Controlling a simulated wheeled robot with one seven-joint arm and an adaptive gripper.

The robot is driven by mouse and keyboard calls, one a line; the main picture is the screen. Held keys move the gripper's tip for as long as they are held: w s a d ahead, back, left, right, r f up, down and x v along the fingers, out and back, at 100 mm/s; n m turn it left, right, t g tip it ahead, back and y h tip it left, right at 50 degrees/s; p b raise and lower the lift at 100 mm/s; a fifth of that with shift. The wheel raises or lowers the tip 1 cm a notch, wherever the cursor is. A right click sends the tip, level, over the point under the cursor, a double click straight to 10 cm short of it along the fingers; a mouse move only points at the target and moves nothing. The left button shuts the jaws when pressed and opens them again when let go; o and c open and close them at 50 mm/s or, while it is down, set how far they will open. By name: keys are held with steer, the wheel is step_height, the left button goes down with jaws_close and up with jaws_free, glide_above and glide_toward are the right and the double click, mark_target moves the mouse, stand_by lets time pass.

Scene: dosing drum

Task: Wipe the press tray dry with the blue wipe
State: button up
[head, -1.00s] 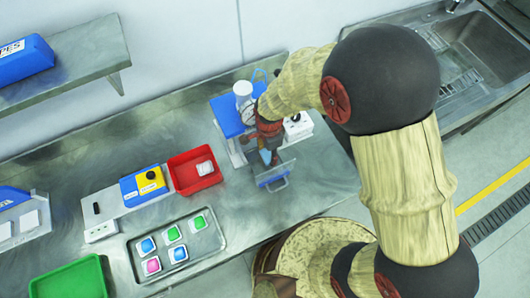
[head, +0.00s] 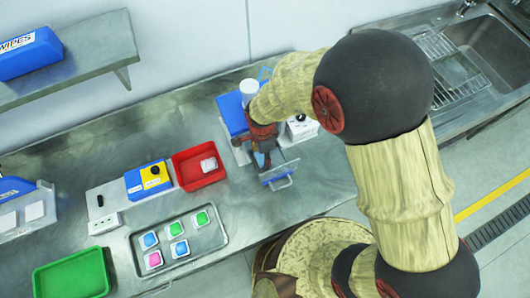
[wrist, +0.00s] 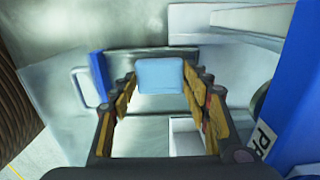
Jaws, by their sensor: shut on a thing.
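My gripper (wrist: 160,78) is shut on the blue wipe (wrist: 160,75), a pale blue pad between its fingertips. In the head view my gripper (head: 266,160) points down over the press tray (head: 278,173), just in front of the blue press (head: 230,112). The tray has a blue front and a pale handle facing the near side. In the wrist view the tray's blue front (wrist: 98,77) and handle are on the left, and the press's blue frame (wrist: 300,90) is on the right. I cannot tell whether the wipe touches the tray floor. No wetness is clear.
A white knobbed box (head: 301,127) stands right of the press. A red bin (head: 176,171) with a white item is on the left. A metal tray (head: 215,240) holds several coloured pieces. A green tray (head: 38,283) and a wipes box (head: 28,55) on a shelf are farther left.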

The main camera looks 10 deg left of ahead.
mark_target(272, 162)
steer(key=shift+w+d+r+p, duration=0.55)
steer(key=shift+d+r, duration=0.1)
steer(key=shift+d, duration=0.2)
steer(key=shift+s+d+f, duration=0.1)
steer(key=shift+s+d, duration=0.35)
steer(key=shift+s, duration=0.2)
steer(key=shift+s+d, duration=0.4)
steer(key=shift+s, duration=0.25)
steer(key=shift+f+b, duration=0.3)
steer(key=shift+f, duration=0.45)
stand_by(0.7)
steer(key=o, duration=1.2)
steer(key=shift+o, duration=0.2)
steer(key=shift+r+p, duration=0.35)
steer(key=shift+r, duration=0.05)
steer(key=shift+c, duration=0.3)
